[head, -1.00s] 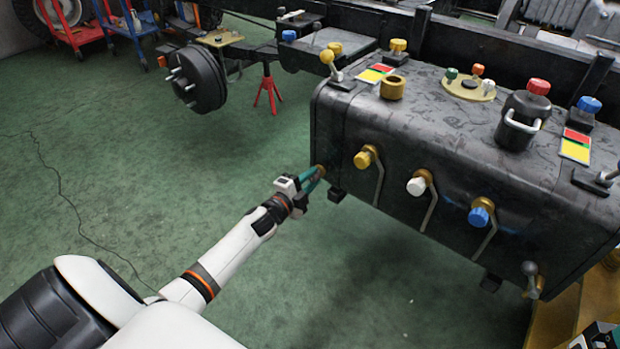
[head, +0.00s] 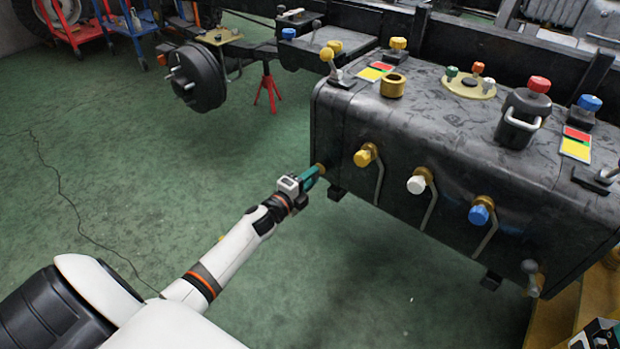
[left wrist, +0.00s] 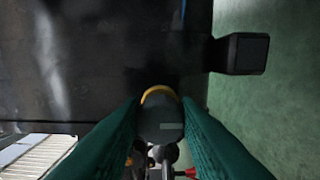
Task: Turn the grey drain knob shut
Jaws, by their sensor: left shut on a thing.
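A grey knob (left wrist: 160,122) with a brass-yellow collar shows between my green fingertips in the left wrist view. In the head view its brass fitting (head: 320,168) shows at the lower left end of the dark tank (head: 440,130); the knob itself is hidden by the fingers there. My left gripper (head: 311,177) is shut on this knob, reaching it from the left; it also shows in the left wrist view (left wrist: 160,130). A second grey-headed lever (head: 529,267) is low at the tank's right end. Part of my right gripper (head: 600,339) shows in the bottom right corner; its fingertips are unclear.
Yellow (head: 363,158), white (head: 416,185) and blue (head: 479,214) valve knobs with hanging pipes line the tank's front. The green floor left of the tank is mostly free.

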